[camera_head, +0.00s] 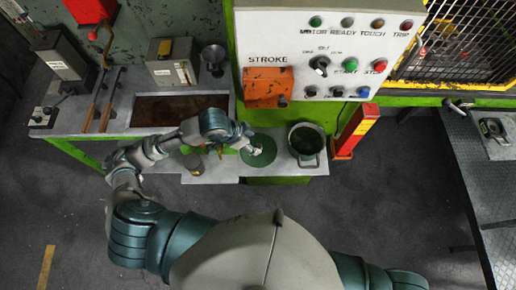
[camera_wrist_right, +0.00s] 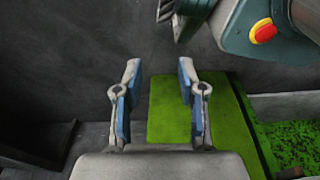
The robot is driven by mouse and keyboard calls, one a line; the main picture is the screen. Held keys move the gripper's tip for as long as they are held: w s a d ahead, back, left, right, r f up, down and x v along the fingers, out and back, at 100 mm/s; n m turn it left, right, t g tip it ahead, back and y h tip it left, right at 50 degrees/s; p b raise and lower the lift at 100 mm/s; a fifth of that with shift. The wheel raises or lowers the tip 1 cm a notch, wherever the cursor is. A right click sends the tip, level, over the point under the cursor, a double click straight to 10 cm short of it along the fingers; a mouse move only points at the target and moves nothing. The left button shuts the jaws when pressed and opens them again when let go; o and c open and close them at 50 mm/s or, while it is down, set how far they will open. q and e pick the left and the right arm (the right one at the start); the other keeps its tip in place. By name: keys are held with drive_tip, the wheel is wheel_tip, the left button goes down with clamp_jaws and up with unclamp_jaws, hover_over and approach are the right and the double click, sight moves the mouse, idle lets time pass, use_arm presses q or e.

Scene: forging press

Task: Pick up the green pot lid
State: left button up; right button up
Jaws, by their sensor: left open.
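The green pot lid (camera_head: 264,158) lies flat on a pale shelf, to the left of a green pot (camera_head: 307,147). My left arm reaches in, and my left gripper (camera_head: 254,149) is open at the lid's middle, partly covering it. From above I cannot tell whether the fingers touch the lid or its knob. My right gripper (camera_wrist_right: 158,66) is open and empty in the right wrist view, with blue pads apart; the head view does not show it.
A small dark container (camera_head: 194,164) stands on the shelf left of the lid. A red and yellow post (camera_head: 356,130) stands right of the pot. The control panel (camera_head: 325,50) rises behind. A metal table (camera_head: 484,160) is at the right; open floor lies between.

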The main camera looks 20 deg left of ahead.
use_arm(q)
drive_tip(key=a+r+y, duration=0.1)
drive_tip(key=a+r, duration=0.3)
hover_over(258, 146)
drive_tip(key=s+a, duration=0.1)
drive_tip(key=a, duration=0.1)
drive_tip(key=shift+g, duration=0.4)
wheel_tip(258, 146, down, 11)
drive_tip(key=shift+d+r, duration=0.1)
drive_tip(key=shift+r, duration=0.1)
drive_tip(key=shift+d+f, duration=0.3)
drive_tip(key=shift+f, duration=0.25)
drive_tip(key=x, duration=0.4)
drive_tip(key=shift+w+d+f, duration=0.1)
drive_tip(key=shift+f, duration=0.25)
clamp_jaws()
use_arm(e)
drive_tip(key=s+d+f, duration=0.1)
drive_tip(key=s+f, duration=0.3)
drive_tip(key=s, duration=0.5)
drive_tip(key=shift+d+f+g, duration=0.15)
drive_tip(key=shift+d+g, duration=0.15)
drive_tip(key=shift+d, duration=0.05)
